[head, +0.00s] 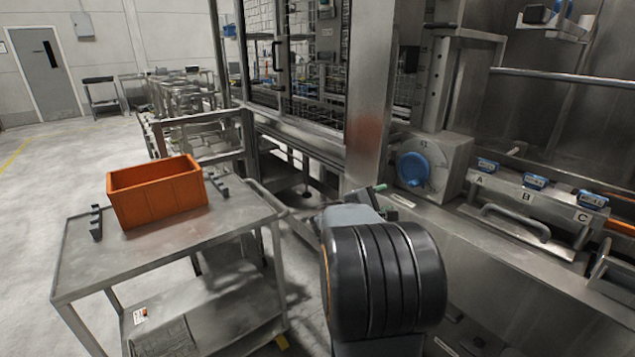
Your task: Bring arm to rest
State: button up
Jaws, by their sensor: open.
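My arm rises from the bottom middle of the head view, with a black ribbed joint and a grey link. My gripper (389,195) is small and mostly hidden beyond this link, in front of the steel washer. Its tips show apart, so it is open, and I see nothing held between them. It is left of and below the blue round knob (414,169) on the washer front. I cannot tell how far it is from the steel ledge behind it.
An orange crate (157,194) stands on a steel cart (88,262) at the left. The washer has a handled panel (515,222) with blue-topped parts marked A, B and C at the right. Open floor (45,185) lies at the far left, towards a grey door (45,72).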

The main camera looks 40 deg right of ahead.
jog(key=s+a+f+m+g+y, duration=0.2)
jog(key=s+f+m+y, duration=0.15)
jog(key=f, duration=0.35)
jog(key=s+a+f+m+y+p, duration=0.1)
jog(key=s+a+m+y+p, duration=0.15)
jog(key=a+y+p, duration=0.7)
jog(key=a+r+t+y+p, duration=0.2)
jog(key=a+r, duration=0.3)
jog(key=a, duration=0.8)
jog(key=a+r+t+y+p, duration=0.3)
jog(key=a+r, duration=0.3)
jog(key=a, duration=0.6)
jog(key=shift+a+t, duration=0.3)
jog(key=shift+a, duration=0.1)
jog(key=shift+c, duration=0.2)
jog(key=shift+c, duration=0.4)
